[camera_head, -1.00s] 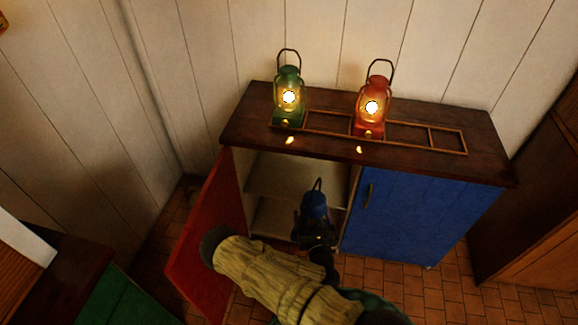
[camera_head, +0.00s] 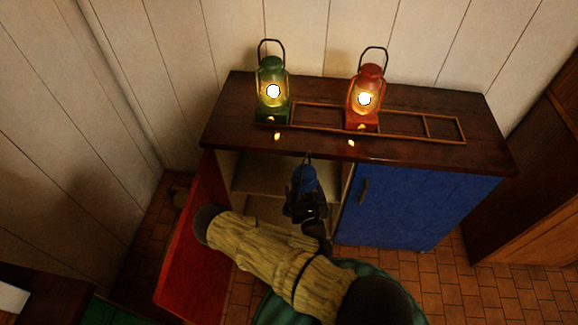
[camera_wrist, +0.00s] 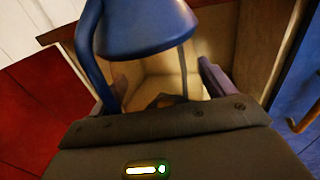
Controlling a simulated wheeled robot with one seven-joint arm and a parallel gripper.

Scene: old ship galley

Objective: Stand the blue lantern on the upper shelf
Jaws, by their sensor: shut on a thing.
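The blue lantern (camera_head: 305,180) is held upright by my gripper (camera_head: 308,210) in front of the open left bay of the cabinet. The upper shelf (camera_head: 262,178) is a pale board inside the open bay, just behind and left of the lantern. A lower space (camera_head: 262,210) shows beneath it, partly hidden by my arm.
The red door (camera_head: 195,250) stands open on the left. The blue door (camera_head: 405,208) is closed on the right, with a handle. A lit green lantern (camera_head: 272,92) and a lit red lantern (camera_head: 366,98) stand on the cabinet top (camera_head: 230,125), in a wooden rack (camera_head: 430,125).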

